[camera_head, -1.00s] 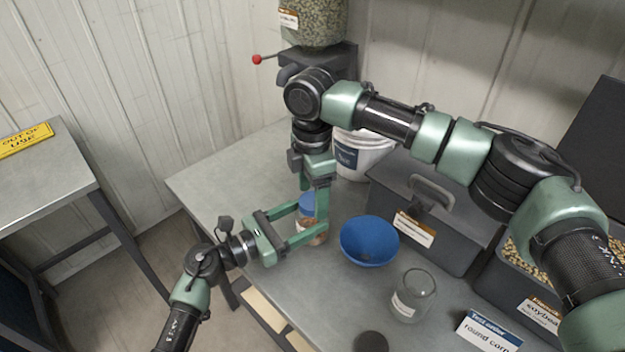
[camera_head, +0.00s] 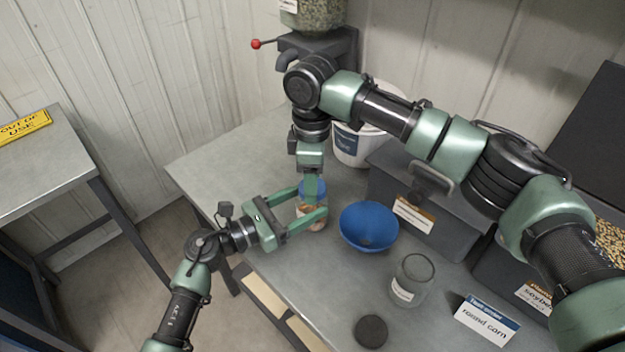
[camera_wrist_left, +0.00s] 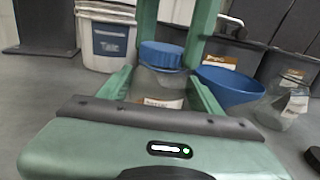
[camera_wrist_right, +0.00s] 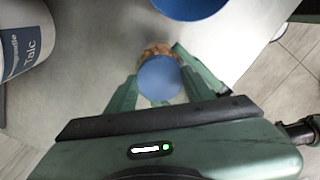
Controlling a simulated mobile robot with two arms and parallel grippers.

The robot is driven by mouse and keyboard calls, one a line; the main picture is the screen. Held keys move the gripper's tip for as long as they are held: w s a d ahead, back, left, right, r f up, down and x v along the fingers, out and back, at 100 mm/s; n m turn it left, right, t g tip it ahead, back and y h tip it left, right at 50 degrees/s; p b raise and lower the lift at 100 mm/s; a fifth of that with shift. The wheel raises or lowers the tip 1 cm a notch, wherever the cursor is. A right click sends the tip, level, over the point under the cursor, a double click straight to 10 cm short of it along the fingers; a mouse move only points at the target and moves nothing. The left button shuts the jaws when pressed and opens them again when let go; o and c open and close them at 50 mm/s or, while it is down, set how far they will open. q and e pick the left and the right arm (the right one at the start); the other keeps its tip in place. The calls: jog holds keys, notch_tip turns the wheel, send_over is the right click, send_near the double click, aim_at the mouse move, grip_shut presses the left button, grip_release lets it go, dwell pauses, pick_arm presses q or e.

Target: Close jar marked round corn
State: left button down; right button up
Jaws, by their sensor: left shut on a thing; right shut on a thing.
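A clear jar (camera_head: 309,219) with brownish contents stands upright on the table. A blue lid (camera_head: 313,187) sits on its top; the lid also shows in the left wrist view (camera_wrist_left: 161,54) and the right wrist view (camera_wrist_right: 160,78). My left gripper (camera_head: 311,204) is shut on the jar's body from the side. My right gripper (camera_head: 311,196) comes down from above and is shut on the lid. The jar's label (camera_wrist_left: 160,103) is partly hidden and too small to read. Whether the lid is fully seated cannot be told.
An empty glass jar (camera_head: 412,280), a dark round lid (camera_head: 371,331) and a "round corn" sign (camera_head: 487,319) lie further right. A white Talc bucket (camera_head: 350,150) and grey bins (camera_head: 440,215) stand behind.

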jog(key=m, duration=0.3)
jog(key=o, duration=1.6)
jog(key=shift+r, duration=0.1)
notch_tip(320, 180, up, 12)
jog(key=shift+f, duration=0.1)
pick_arm(q)
jog(key=shift+c, duration=1.1)
grip_release()
